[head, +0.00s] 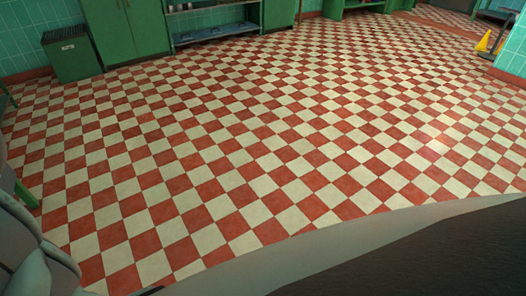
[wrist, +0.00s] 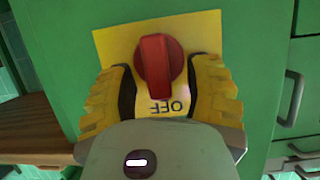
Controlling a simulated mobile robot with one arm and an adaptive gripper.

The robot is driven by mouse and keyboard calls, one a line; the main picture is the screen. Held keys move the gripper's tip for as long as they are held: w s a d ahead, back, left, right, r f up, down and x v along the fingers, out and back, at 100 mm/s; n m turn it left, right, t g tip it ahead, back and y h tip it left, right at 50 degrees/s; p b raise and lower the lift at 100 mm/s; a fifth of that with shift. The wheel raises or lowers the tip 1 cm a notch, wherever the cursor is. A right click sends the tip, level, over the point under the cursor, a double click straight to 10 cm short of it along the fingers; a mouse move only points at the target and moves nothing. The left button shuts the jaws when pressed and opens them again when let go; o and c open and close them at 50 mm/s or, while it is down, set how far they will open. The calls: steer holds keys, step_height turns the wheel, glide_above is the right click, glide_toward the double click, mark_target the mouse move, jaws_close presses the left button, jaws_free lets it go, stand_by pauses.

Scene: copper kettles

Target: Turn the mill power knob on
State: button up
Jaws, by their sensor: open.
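The red power knob (wrist: 160,66) shows in the wrist view on a yellow plate (wrist: 112,42) fixed to a green panel. The plate reads OFF, upside down in this view, just below the knob. The knob's grip bar lies roughly up and down in the picture. My gripper (wrist: 162,80) is open, with its yellow padded fingers to the left and right of the knob and gaps on both sides. The fingers overlap the plate's lower part in the picture. The knob is not in the head view.
In the wrist view, a handle (wrist: 290,98) is on the green front at right and a wooden ledge (wrist: 35,130) is at left. The head view shows a clear checkered floor (head: 240,150), a green bin (head: 73,58) and a yellow floor sign (head: 485,41).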

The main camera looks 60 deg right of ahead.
steer(key=shift+c, duration=0.3)
jaws_close()
steer(key=shift+w+d+b, duration=0.1)
steer(key=shift+d+b, duration=0.05)
steer(key=shift+b, duration=0.2)
steer(key=shift+w+f+m+b, duration=0.15)
steer(key=shift+m+b, duration=0.45)
steer(key=shift+w+d+f+m+g+y+b, duration=0.15)
steer(key=shift+m+g+y+b, duration=0.5)
steer(key=shift+m+b, duration=0.45)
steer(key=shift+w+f+m+g+y+b, duration=0.15)
steer(key=shift+m+g+y+b, duration=0.5)
steer(key=shift+m, duration=0.7)
steer(key=shift+w+d+f+m+g+y+b, duration=0.15)
steer(key=shift+m+g+y+b, duration=0.25)
steer(key=shift+m+g+b, duration=0.6)
steer(key=shift+r+m, duration=0.1)
steer(key=shift+m, duration=0.25)
